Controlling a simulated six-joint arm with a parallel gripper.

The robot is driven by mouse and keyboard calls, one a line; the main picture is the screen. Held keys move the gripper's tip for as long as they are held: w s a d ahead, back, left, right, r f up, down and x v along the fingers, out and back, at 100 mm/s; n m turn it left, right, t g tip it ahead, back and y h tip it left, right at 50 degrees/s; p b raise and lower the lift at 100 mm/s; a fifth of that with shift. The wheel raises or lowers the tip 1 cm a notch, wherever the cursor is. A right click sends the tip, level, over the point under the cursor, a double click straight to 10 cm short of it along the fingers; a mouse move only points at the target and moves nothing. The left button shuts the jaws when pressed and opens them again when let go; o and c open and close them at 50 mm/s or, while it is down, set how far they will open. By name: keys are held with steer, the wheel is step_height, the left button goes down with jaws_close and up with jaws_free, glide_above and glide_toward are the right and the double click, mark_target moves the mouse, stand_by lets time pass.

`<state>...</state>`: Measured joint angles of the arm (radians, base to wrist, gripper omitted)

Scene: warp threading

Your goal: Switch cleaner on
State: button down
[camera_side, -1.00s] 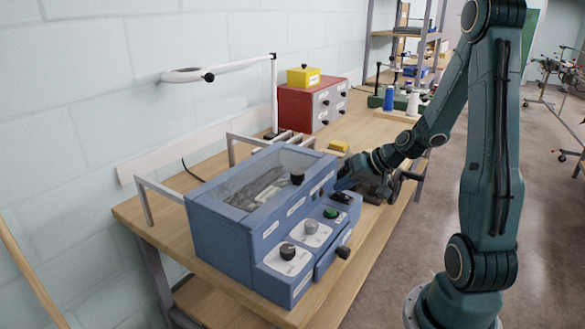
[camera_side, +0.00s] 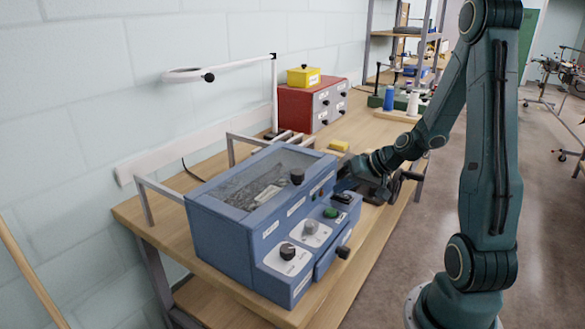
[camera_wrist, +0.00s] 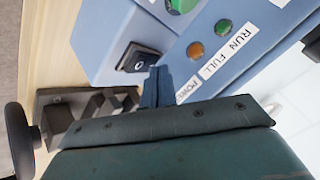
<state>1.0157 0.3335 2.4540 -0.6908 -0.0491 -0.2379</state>
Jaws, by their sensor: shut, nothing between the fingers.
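The cleaner is a blue box (camera_side: 226,232) with a clear lid on the bench. Its black rocker switch (camera_wrist: 138,62), marked with a white O, sits on the sloped front panel, by the power label (camera_wrist: 190,90). The switch also shows in the side view (camera_side: 343,198). My gripper (camera_wrist: 157,74) is shut and empty, its tips just beside the switch; whether they touch it I cannot tell. In the side view my gripper's tips are largely hidden by the cleaner's right end.
An amber lamp (camera_wrist: 196,49) and a green lamp (camera_wrist: 223,27) sit near the switch; whether they are lit is unclear. A green button (camera_side: 330,212) and black knobs stick out of the front. A red drawer box (camera_side: 300,105) stands behind.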

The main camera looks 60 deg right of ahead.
mark_target(344, 198)
steer(key=shift+r, duration=0.15)
steer(key=shift+r, duration=0.6)
steer(key=shift+r, duration=0.1)
steer(key=shift+s+r, duration=0.2)
steer(key=shift+r, duration=1)
steer(key=shift+s+r, duration=0.2)
steer(key=shift+r, duration=1)
steer(key=shift+a+r, duration=0.15)
steer(key=shift+a, duration=0.35)
steer(key=s+a+r+n+g, duration=0.1)
steer(key=a+r+n, duration=0.1)
steer(key=a, duration=0.4)
steer(key=s+a+r+n+g, duration=0.2)
steer(key=a+r+n, duration=0.1)
steer(key=a, duration=0.2)
steer(key=s+a+r+n+h, duration=0.1)
steer(key=s+a+r, duration=0.3)
steer(key=s+a, duration=0.4)
steer(key=shift+s+n, duration=0.8)
steer(key=shift+s, duration=0.45)
